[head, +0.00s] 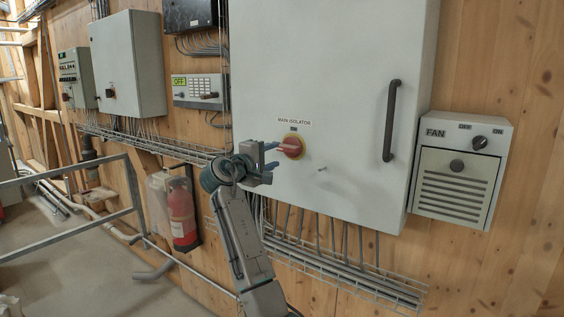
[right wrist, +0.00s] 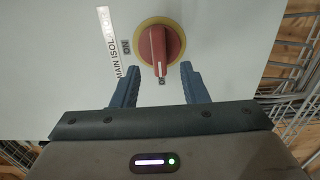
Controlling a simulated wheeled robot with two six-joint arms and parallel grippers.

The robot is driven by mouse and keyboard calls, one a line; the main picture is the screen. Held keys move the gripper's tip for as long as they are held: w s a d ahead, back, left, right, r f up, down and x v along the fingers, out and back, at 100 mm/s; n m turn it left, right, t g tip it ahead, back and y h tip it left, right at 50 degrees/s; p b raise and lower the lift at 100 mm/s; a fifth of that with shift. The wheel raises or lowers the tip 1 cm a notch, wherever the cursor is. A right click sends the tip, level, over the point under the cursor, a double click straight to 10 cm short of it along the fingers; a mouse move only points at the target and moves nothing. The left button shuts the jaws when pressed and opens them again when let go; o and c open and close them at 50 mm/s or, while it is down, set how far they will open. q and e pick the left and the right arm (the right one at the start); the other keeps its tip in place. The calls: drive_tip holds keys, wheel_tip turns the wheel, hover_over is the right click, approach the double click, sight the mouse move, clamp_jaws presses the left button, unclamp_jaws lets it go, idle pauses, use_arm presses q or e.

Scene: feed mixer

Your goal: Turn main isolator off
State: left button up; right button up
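The main isolator (head: 291,147) is a red rotary handle on a yellow round plate, on the front of the large grey cabinet under a "MAIN ISOLATOR" label (head: 294,122). In the right wrist view the red handle (right wrist: 161,46) has its white-marked end pointing down the picture, and "ON" is printed beside the plate. My right gripper (head: 272,157) is just left of the handle in the head view. In the right wrist view its blue fingers (right wrist: 161,84) are apart, with the handle's end near the gap between their tips. My left gripper is not in view.
The large grey cabinet (head: 340,60) has a dark vertical handle (head: 391,120) at its right. A FAN box (head: 461,170) hangs right of it. A wire cable tray (head: 340,275) runs below. A fire extinguisher (head: 182,212) and a metal railing (head: 75,245) stand left.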

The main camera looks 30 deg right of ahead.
drive_tip(key=b+v, duration=0.1)
drive_tip(key=v, duration=0.2)
idle(0.4)
